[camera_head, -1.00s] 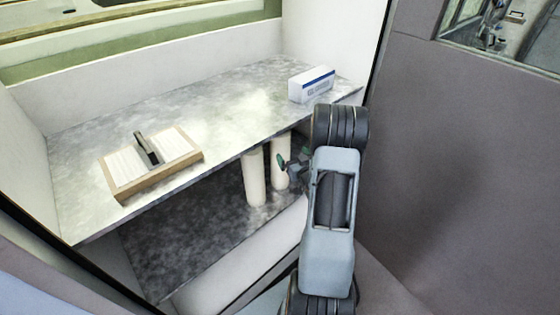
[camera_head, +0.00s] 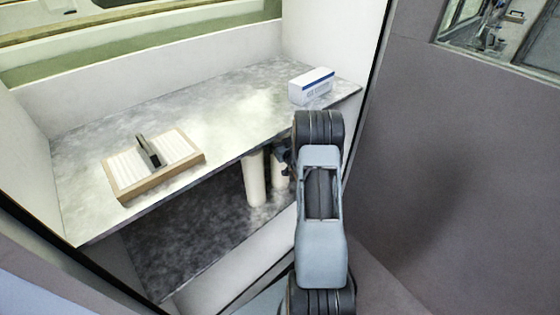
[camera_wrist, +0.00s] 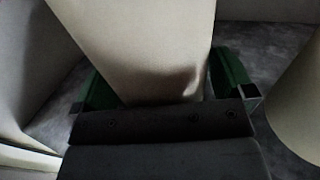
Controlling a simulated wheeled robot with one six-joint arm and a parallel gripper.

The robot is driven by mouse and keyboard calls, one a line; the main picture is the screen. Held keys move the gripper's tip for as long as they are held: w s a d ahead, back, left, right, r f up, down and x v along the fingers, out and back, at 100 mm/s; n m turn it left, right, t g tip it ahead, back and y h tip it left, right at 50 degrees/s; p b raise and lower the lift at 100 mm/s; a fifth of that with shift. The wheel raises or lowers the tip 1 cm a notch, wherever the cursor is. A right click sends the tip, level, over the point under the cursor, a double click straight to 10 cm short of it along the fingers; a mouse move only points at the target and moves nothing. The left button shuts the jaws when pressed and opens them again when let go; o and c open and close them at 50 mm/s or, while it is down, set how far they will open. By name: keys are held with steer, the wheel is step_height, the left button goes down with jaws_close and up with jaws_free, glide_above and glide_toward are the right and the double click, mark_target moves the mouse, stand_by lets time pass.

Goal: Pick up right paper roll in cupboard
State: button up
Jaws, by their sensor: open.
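Two pale upright paper rolls stand on the lower shelf of the cupboard. The right paper roll (camera_head: 279,176) is partly hidden by my arm in the head view. The left paper roll (camera_head: 254,180) is in plain sight beside it. In the wrist view, a paper roll (camera_wrist: 145,45) fills the space between the green fingers of my open gripper (camera_wrist: 163,85), which lie on either side of it. I cannot tell whether they touch it. The other roll (camera_wrist: 302,105) shows at the right edge there. In the head view my gripper is mostly hidden at the right roll.
The upper shelf (camera_head: 225,115) lies just above the rolls. On it are a wooden tray (camera_head: 125,190) with a dark-handled item and a white-and-blue box (camera_head: 311,86). The cupboard's right wall (camera_head: 335,40) is close to my arm. The lower shelf (camera_head: 185,235) is bare left of the rolls.

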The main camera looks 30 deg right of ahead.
steer(key=c, duration=1.6)
steer(key=shift+r, duration=0.1)
steer(key=shift+c, duration=0.2)
